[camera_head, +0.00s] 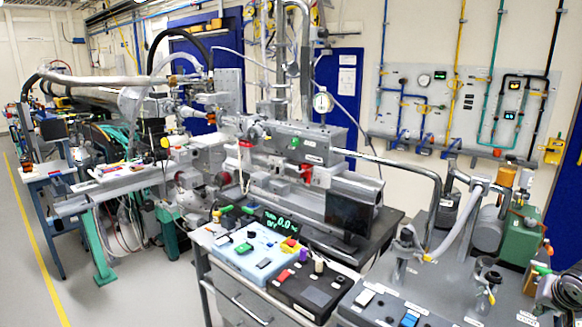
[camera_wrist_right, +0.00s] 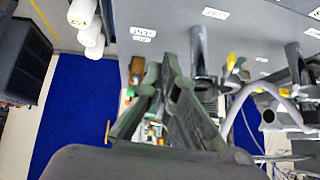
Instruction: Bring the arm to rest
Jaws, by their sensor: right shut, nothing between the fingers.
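My right gripper (camera_head: 548,289) shows at the lower right edge of the head view, over the grey bench top (camera_head: 455,292) with pipes and fittings. Only part of it is in the picture. In the right wrist view its two dark fingers (camera_wrist_right: 163,80) lean together toward their tips, and nothing is held between them. My left gripper is in neither view.
Pipes and a green box (camera_head: 522,236) crowd the right bench. A blue control box (camera_head: 259,250) and a black box (camera_head: 312,288) stand on the middle cart. A beamline instrument (camera_head: 300,150) stands behind. Grey floor (camera_head: 130,295) is clear at lower left.

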